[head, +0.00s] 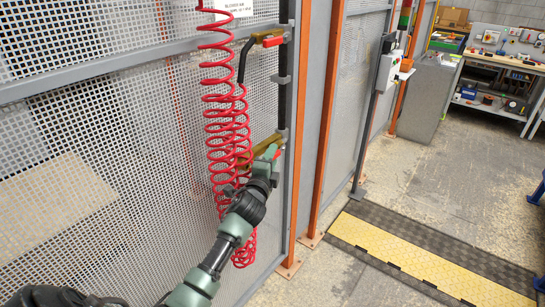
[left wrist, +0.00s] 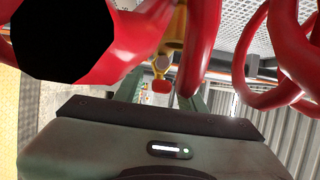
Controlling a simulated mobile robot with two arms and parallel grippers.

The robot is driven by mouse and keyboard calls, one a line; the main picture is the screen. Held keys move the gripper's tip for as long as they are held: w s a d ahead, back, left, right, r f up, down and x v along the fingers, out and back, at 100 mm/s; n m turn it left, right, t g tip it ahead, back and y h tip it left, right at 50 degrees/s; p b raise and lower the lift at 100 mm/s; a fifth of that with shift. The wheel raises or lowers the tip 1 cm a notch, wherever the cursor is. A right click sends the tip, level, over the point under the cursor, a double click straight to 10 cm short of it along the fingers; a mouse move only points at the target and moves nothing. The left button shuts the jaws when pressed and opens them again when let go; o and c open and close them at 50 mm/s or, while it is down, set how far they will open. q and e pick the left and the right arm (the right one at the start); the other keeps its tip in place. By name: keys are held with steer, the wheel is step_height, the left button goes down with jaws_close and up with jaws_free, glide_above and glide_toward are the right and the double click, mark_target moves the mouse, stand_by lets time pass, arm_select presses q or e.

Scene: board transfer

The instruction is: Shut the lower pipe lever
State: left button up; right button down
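The lower pipe valve is brass (head: 264,146) on the dark vertical pipe, with a red lever end (head: 277,154) at its right. My left gripper (head: 267,162) is right at this lever and partly covers it. In the left wrist view the red lever tip (left wrist: 161,86) and the brass valve (left wrist: 162,64) show between my two green fingers, which stand apart with gaps beside the lever. Whether a finger touches the lever cannot be told. My right gripper is not in view.
A red coiled hose (head: 222,115) hangs beside my left gripper and crosses close before the wrist camera (left wrist: 205,45). An upper valve with a red lever (head: 273,41) sits higher on the pipe. Mesh panels (head: 90,150) stand behind; an orange post (head: 327,120) stands to the right.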

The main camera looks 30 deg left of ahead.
arm_select(q)
jaws_close()
steer(key=shift+f, duration=0.1)
stand_by(1.4)
